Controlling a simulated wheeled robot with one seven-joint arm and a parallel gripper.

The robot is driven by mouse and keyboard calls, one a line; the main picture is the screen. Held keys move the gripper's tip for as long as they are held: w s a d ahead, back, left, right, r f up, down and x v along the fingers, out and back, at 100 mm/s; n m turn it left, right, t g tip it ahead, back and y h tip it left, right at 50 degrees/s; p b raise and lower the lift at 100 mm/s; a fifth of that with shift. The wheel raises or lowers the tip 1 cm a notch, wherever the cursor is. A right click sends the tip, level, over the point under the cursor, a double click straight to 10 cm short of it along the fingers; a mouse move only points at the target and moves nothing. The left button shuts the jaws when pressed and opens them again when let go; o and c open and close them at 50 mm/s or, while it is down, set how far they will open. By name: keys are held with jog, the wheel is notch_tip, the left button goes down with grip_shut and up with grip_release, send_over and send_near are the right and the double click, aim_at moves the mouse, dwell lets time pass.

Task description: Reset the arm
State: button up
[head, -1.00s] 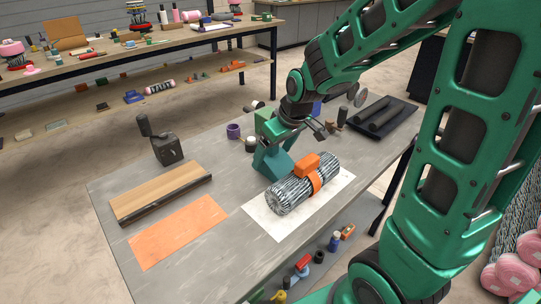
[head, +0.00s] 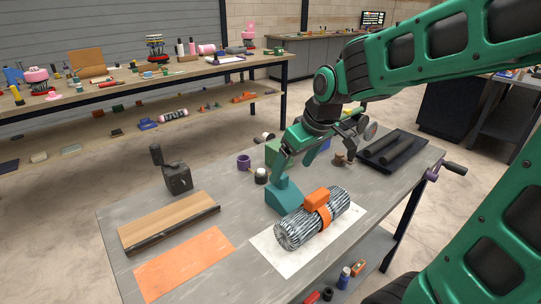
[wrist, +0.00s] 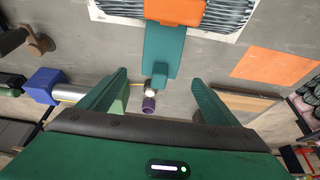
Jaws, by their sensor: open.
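My gripper (wrist: 158,95) is open and empty in the wrist view, its two green fingers spread apart. In the head view my gripper (head: 352,122) is above the grey workbench (head: 245,215), behind the wire roll. The roll of woven wire mesh (head: 292,229) lies on a white sheet (head: 290,264) with an orange clamp (head: 317,200) around it. A teal block (head: 284,196) stands against the far side of the roll. In the wrist view the teal block (wrist: 165,50) shows ahead of and between the fingers, apart from them.
A wooden board (head: 170,223) and an orange sheet (head: 185,262) lie at the left. A black tool (head: 178,178) and a purple cup (head: 243,162) stand behind. A dark tray with rollers (head: 398,152) is at the right. Cluttered shelving stands beyond the bench.

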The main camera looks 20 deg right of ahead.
jog(key=s+d+m, duration=0.1)
jog(key=s+d, duration=0.1)
jog(key=d, duration=0.2)
jog(key=s+d+r+m+h, duration=0.1)
jog(key=s+d+m, duration=0.1)
jog(key=s+d, duration=0.1)
jog(key=s+d+m+h, duration=0.1)
jog(key=s+d, duration=0.2)
jog(key=d, duration=0.2)
jog(key=shift+s+d+r+m+t, duration=0.1)
jog(key=shift+d+r+m+t, duration=0.1)
jog(key=shift+d+m+t, duration=0.15)
jog(key=s+f+m+g, duration=0.2)
jog(key=s, duration=0.5)
jog(key=s+f+m+g, duration=0.3)
jog(key=s, duration=0.5)
jog(key=shift+s+a+y, duration=0.25)
jog(key=shift+s+y, duration=0.05)
jog(key=shift+y, duration=0.1)
jog(key=shift+w+f, duration=0.25)
jog(key=shift+w, duration=0.4)
